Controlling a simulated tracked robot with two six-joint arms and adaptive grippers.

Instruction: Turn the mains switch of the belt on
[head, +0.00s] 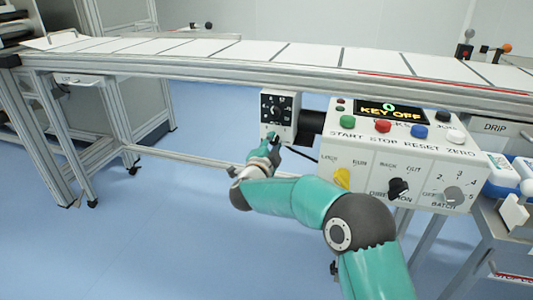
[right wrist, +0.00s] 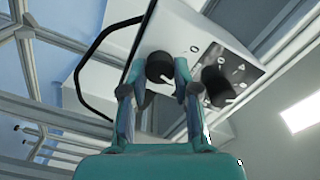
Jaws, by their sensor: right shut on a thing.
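A small grey switch box (head: 287,101) hangs under the belt (head: 240,50), left of the big control panel. Its upper face carries a round black dial (head: 274,106) with white marks; this also shows in the right wrist view (right wrist: 217,84). My right gripper (head: 271,143) is at the lower part of the box. In the right wrist view, my right gripper (right wrist: 154,76) is shut on a black knob (right wrist: 159,66) on the box, a finger on either side. Which way the knob points is unclear. My left gripper is not in view.
The control panel (head: 400,157) right of the box has coloured buttons, a yellow switch (head: 342,178), a black knob (head: 398,188) and a display (head: 390,111) reading KEY OFF. A dark cable (right wrist: 87,70) loops beside the box. The blue floor below is clear.

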